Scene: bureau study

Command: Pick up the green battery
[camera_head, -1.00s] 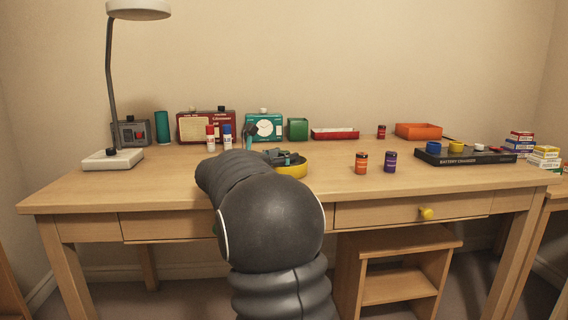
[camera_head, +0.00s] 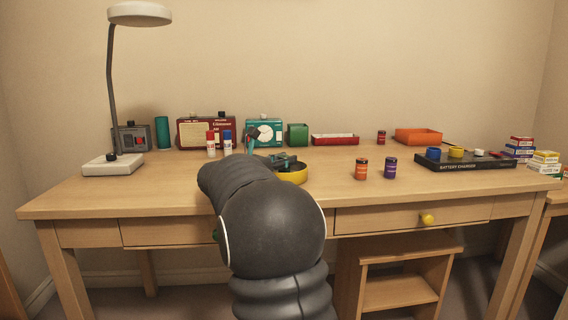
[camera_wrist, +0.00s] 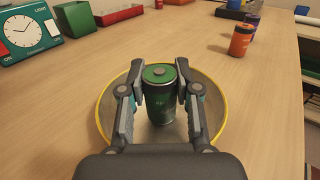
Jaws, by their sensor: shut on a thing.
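The green battery (camera_wrist: 160,97) stands upright between the two fingers of my gripper (camera_wrist: 160,92) in the wrist view. The fingers are shut on its sides. A round yellow-rimmed dish (camera_wrist: 220,84) lies around and below the battery; I cannot tell whether the battery touches its bottom. In the head view the dish (camera_head: 294,177) shows at the end of my arm, and my gripper (camera_head: 283,161) is over it. The battery is hidden there behind my arm and gripper.
An orange battery (camera_head: 361,169) and a purple battery (camera_head: 390,168) stand to the right. A black battery charger (camera_head: 465,163) lies farther right. The desk's front right is clear.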

